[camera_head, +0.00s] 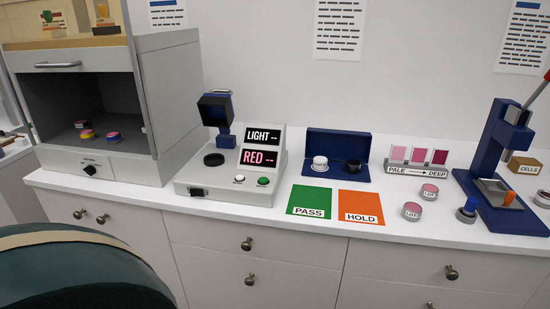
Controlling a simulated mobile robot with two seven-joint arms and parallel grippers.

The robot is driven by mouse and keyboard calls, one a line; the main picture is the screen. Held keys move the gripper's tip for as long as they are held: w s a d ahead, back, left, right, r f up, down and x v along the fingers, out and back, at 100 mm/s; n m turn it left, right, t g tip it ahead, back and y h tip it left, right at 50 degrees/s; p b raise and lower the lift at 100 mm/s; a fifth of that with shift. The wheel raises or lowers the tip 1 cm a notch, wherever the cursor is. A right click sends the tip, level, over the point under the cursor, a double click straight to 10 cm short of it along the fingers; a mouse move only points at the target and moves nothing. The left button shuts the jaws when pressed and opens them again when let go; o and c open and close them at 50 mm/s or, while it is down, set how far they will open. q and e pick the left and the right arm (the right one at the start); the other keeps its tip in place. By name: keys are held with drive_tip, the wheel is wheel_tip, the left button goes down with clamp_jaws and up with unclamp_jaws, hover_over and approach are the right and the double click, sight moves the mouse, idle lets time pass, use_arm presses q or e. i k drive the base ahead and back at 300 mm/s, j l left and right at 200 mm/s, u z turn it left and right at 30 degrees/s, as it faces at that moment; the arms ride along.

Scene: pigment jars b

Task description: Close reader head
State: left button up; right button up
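The reader (230,168) is a light grey box on the white counter, left of the middle in the head view. Its dark blue and black head (216,112) is raised, standing up above the base. A round black well (213,159) is uncovered on the base's left part, and I see nothing in it. Two displays read "LIGHT --" (262,137) and "RED --" (259,158). A white button (239,179) and a green button (263,181) sit at the front. Neither of my grippers is in view.
A grey cabinet (172,90) with colored jars inside stands left of the reader. Green PASS (309,197) and orange HOLD (361,203) mats lie to the right, before a blue case (338,144). A blue press (492,150) stands far right. A dark green rounded object (80,275) blocks the lower left.

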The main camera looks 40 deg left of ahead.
sight(215, 110)
drive_tip(key=u, duration=1.55)
